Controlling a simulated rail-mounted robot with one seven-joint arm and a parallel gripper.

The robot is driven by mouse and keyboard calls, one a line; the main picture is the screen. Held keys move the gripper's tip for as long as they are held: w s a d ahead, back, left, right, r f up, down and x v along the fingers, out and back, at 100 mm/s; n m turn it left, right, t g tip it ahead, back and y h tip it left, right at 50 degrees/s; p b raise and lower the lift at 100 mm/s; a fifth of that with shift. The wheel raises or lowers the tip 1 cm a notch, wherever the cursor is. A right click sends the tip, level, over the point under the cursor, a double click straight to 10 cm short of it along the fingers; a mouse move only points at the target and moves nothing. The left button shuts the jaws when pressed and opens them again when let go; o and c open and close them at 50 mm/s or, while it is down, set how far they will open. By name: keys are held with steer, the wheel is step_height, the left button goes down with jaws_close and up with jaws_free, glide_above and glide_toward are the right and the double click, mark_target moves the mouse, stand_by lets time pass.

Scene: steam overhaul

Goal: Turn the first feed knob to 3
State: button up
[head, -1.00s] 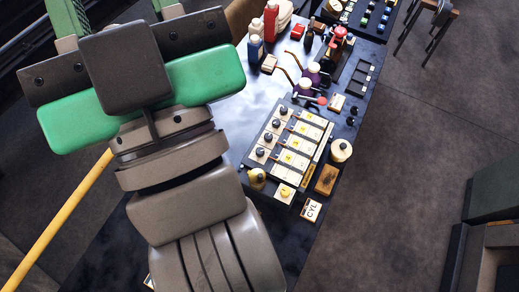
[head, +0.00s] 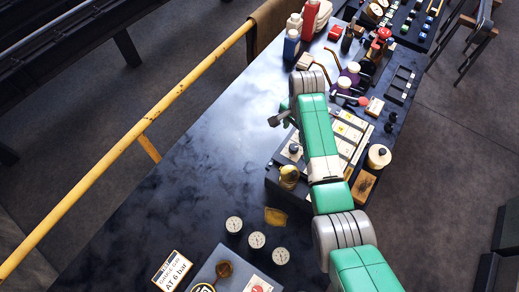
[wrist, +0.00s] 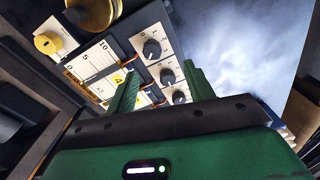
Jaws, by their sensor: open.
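The feed panel shows in the wrist view as a dark box (wrist: 190,52) with white plates and a row of black round knobs. The nearest-to-top knob (wrist: 151,48) has a pointer and small numbers around it; a second knob (wrist: 167,76) and a third knob (wrist: 180,97) follow below. Which is the first feed knob I cannot tell. My gripper (wrist: 161,67) is open, its two green fingers apart on either side of the row, with nothing visibly held. Contact cannot be told. In the head view my arm covers much of the panel; one knob (head: 294,148) shows left of it.
A brass-coloured round part (head: 289,176) and a cream capped pot (head: 378,156) flank the panel. Several bottles, including a red one (head: 315,17), stand at the back. Gauges (head: 257,240) stand in front. The dark bench (head: 180,180) left of the panel is largely clear.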

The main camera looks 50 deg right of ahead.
mark_target(294, 147)
steer(key=shift+s+f, duration=0.55)
steer(key=shift+f, duration=0.3)
step_height(294, 147, down, 7)
steer(key=shift+f+b, duration=0.1)
steer(key=shift+b, duration=0.35)
steer(key=shift+c, duration=0.4)
steer(key=c, duration=0.9)
